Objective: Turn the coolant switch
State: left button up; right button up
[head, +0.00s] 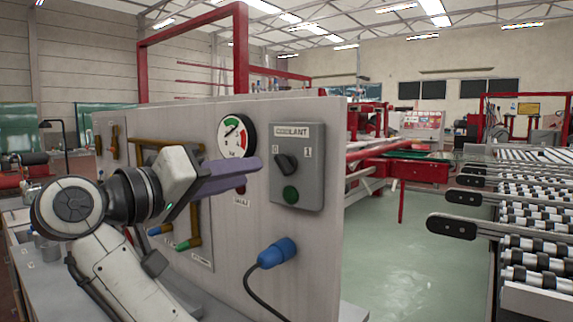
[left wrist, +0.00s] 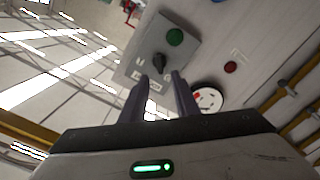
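The coolant switch (head: 285,164) is a black rotary knob on a grey box (head: 311,185) labelled COOLANT, with 0 and 1 marks and a green button (head: 290,194) below. The knob appears tilted toward the 0. My left gripper (head: 246,171) is in front of the panel, to the left of the box. In the left wrist view, the knob (left wrist: 159,62) shows beyond the fingertips of the left gripper (left wrist: 159,78). Its two purple fingers are apart with nothing between them. My right gripper is in neither view.
A pressure gauge (head: 236,136) sits left of the box. A blue plug (head: 277,253) with a cable is below it. Pipes with coloured handles (head: 190,243) are behind my left arm. A roller conveyor (head: 540,215) stands at the right, with clear floor (head: 410,260) between.

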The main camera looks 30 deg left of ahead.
aim_at(280, 166)
pick_arm(q)
jog(key=w, duration=0.3)
jog(key=w+p, duration=0.1)
jog(key=w, duration=0.5)
jog(key=shift+d, duration=0.4)
grip_shut()
